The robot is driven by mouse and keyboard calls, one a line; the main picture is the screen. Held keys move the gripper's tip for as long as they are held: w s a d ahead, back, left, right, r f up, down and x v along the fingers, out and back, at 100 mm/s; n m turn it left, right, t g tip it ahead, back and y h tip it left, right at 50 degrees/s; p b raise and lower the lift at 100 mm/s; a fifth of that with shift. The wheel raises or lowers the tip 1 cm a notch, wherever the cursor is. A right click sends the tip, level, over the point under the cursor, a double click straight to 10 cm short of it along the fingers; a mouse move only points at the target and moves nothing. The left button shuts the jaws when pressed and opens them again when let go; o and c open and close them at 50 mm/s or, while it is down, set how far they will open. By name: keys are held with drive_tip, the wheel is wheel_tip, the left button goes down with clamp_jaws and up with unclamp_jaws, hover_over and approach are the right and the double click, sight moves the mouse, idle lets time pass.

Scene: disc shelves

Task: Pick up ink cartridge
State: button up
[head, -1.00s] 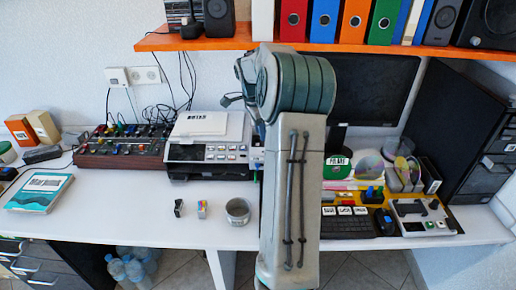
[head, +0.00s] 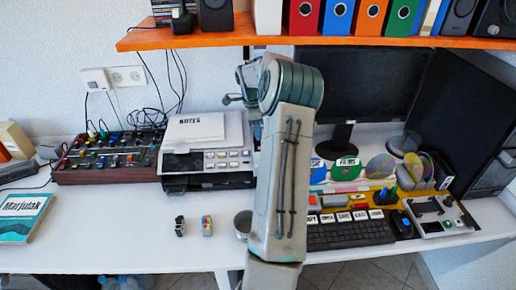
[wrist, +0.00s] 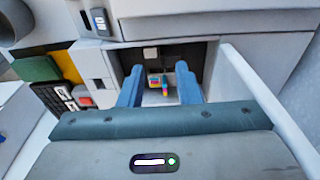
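Two small cartridge-like blocks stand on the white desk in the head view: a black one (head: 180,226) and an ink cartridge with coloured stripes (head: 207,225). My gripper (head: 238,95) is high above the desk, in front of the wall and left of the monitor, well apart from both blocks. In the wrist view its two blue fingers (wrist: 159,88) are spread open. A small multicoloured patch (wrist: 158,84) shows between them against a dark recess; I cannot tell whether it is the striped cartridge. Nothing appears gripped.
A printer (head: 207,160) with a notes pad stands behind the blocks. A round metal cup (head: 242,222) is to their right, partly hidden by my arm. A mixer (head: 110,158) and a book (head: 22,217) are at left. An orange shelf (head: 190,38) hangs above.

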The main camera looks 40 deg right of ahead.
drive_tip(key=f, duration=0.4)
drive_tip(key=shift+s+d+f+p, duration=0.1)
drive_tip(key=shift+s+d+p, duration=0.05)
drive_tip(key=shift+d+p, duration=0.2)
clamp_jaws()
